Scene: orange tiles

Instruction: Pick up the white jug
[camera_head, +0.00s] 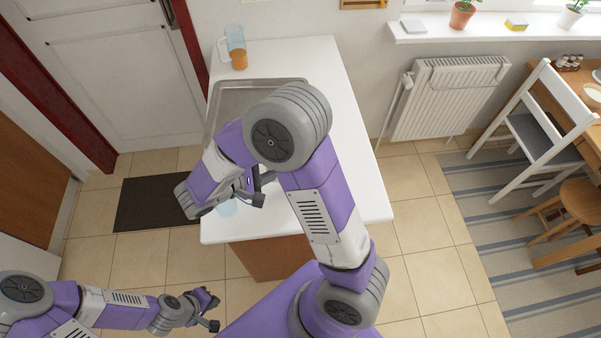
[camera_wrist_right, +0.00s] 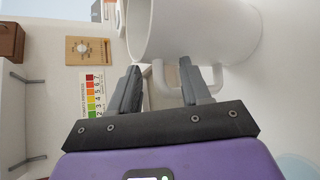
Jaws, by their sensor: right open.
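The white jug (camera_wrist_right: 195,28) fills the top of the right wrist view, with its open mouth toward the left and its handle (camera_wrist_right: 186,72) toward my gripper. In the head view I cannot make the jug out; my right arm covers that part of the counter. My right gripper (camera_wrist_right: 160,84) is open, its fingertips close to the handle. One side of the handle shows in the gap between the fingers; I cannot tell whether they touch it. It also shows in the head view (camera_head: 258,190) over the counter. My left gripper (camera_head: 212,309) is open and empty, low at the left.
The white counter (camera_head: 352,170) holds a metal tray (camera_head: 264,83), a clear bluish pitcher (camera_head: 235,38) and an amber glass (camera_head: 239,60) at the back. A pale blue round thing (camera_head: 227,208) shows at the front. A white chair (camera_head: 545,130) and radiator (camera_head: 450,98) stand to the right.

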